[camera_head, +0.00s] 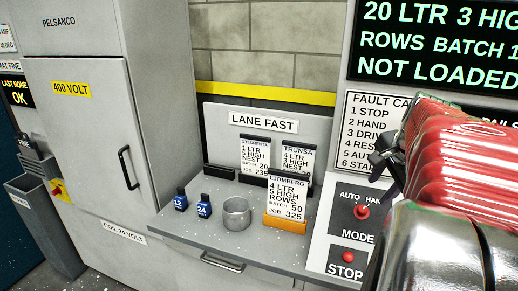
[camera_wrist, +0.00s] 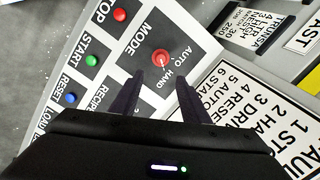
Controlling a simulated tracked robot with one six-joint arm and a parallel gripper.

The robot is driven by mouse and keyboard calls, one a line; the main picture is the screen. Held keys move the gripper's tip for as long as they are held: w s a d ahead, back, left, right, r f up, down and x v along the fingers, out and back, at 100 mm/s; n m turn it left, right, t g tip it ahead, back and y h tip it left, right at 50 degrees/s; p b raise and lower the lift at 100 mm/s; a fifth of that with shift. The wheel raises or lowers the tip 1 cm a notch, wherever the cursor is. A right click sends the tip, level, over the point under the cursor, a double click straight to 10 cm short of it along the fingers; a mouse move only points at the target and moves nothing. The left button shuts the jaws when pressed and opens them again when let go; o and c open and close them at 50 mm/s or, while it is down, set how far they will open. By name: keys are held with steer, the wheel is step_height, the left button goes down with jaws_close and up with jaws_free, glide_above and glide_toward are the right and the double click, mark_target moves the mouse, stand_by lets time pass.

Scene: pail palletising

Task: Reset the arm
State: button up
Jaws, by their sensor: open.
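My gripper (camera_wrist: 160,80) is open and empty in the wrist view, its two dark fingers pointing at the control panel. The red MODE switch (camera_wrist: 160,57), marked AUTO and HAND, lies just beyond and between the fingertips; I cannot tell whether they touch it or which way it is set. The switch also shows in the head view (camera_head: 361,212). The red STOP button (camera_wrist: 120,14), green START button (camera_wrist: 92,61) and blue RESET button (camera_wrist: 71,98) sit left of it. The fault card (camera_wrist: 250,110) lists numbered steps, partly hidden in both views.
A dark display (camera_head: 440,40) above reads NOT LOADED. Left of the panel, a grey shelf (camera_head: 190,228) holds two small blue tagged items (camera_head: 192,204), a metal ring or cup (camera_head: 237,213) and a job card in an orange holder (camera_head: 287,205). A grey cabinet (camera_head: 85,150) stands farther left.

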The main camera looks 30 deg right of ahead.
steer(key=w+a+f+n+y, duration=0.1)
steer(key=w+a+n, duration=0.25)
steer(key=a, duration=0.65)
steer(key=w+a+f+n, duration=0.1)
steer(key=w+a+n, duration=0.3)
steer(key=a, duration=0.5)
steer(key=s+a+f+n, duration=0.2)
steer(key=s+a+n, duration=0.1)
steer(key=a, duration=0.3)
steer(key=s+a+f+n+y, duration=0.1)
steer(key=s+a+f+n, duration=0.1)
steer(key=a+n, duration=0.4)
steer(key=s+a+f+n+t+y, duration=0.1)
steer(key=s+a+n, duration=0.3)
steer(key=a, duration=0.4)
steer(key=shift+a+f+n, duration=0.25)
steer(key=shift+f+n, duration=0.2)
steer(key=shift+s, duration=0.1)
steer(key=shift+c, duration=0.2)
steer(key=shift+c, duration=1.2)
